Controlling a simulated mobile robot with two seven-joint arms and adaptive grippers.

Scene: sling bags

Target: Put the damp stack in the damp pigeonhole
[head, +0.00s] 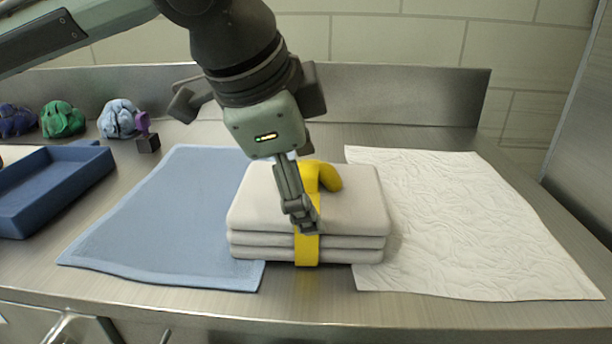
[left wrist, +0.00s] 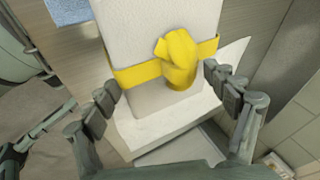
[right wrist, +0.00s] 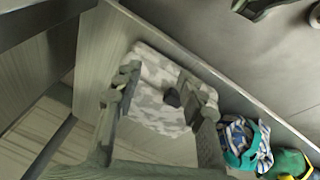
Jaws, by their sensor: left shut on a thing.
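A pale stack of folded cloths (head: 262,205) sits on the metal counter between a blue mat and a white cloth. A yellow band (head: 307,250) with a rounded yellow lump on top wraps it. My left gripper (head: 302,222) is shut on the stack, one finger showing at its front beside the band. In the left wrist view the stack (left wrist: 150,100) and its yellow band lie between the two fingers. My right gripper (right wrist: 165,85) shows only in its wrist view. Its fingers are apart, with a grey patterned thing (right wrist: 155,65) between or behind them; contact is unclear. No pigeonhole label is readable.
The blue mat (head: 160,220) lies left and the wrinkled white cloth (head: 470,220) right. A blue tray (head: 50,185) and several bundles, one green (head: 62,118), stand at far left. A metal backsplash (head: 400,105) runs behind. A striped bundle (right wrist: 240,140) lies beside the grey patterned thing.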

